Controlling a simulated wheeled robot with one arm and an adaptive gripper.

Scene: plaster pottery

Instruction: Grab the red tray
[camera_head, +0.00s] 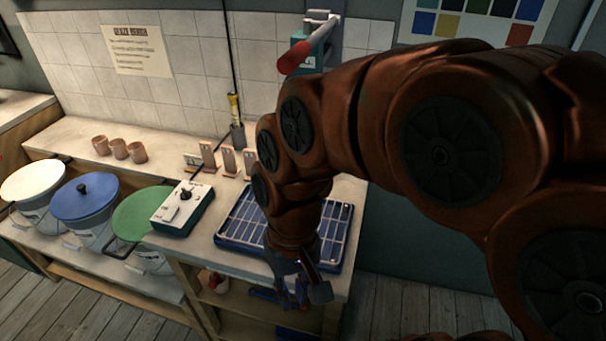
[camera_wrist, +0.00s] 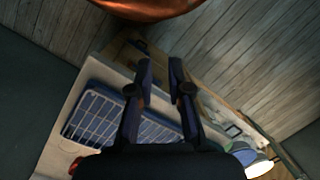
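No red tray shows in either view. A blue tray with a pale grid (camera_head: 236,228) lies flat on the counter in the head view, partly hidden by my arm. The same blue tray shows in the wrist view (camera_wrist: 90,117), beside and behind my fingers. My gripper (camera_head: 301,296) points down at the counter's front edge, just in front of the tray. In the wrist view my gripper (camera_wrist: 160,70) has its two fingers apart, with nothing seen between them.
A grey-green control box (camera_head: 183,207) stands left of the tray. Lidded buckets, white (camera_head: 33,180), blue (camera_head: 86,196) and green (camera_head: 146,213), stand further left. A red-handled device (camera_head: 310,50) is on the back wall. Small red and blue items sit on the shelf below the counter.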

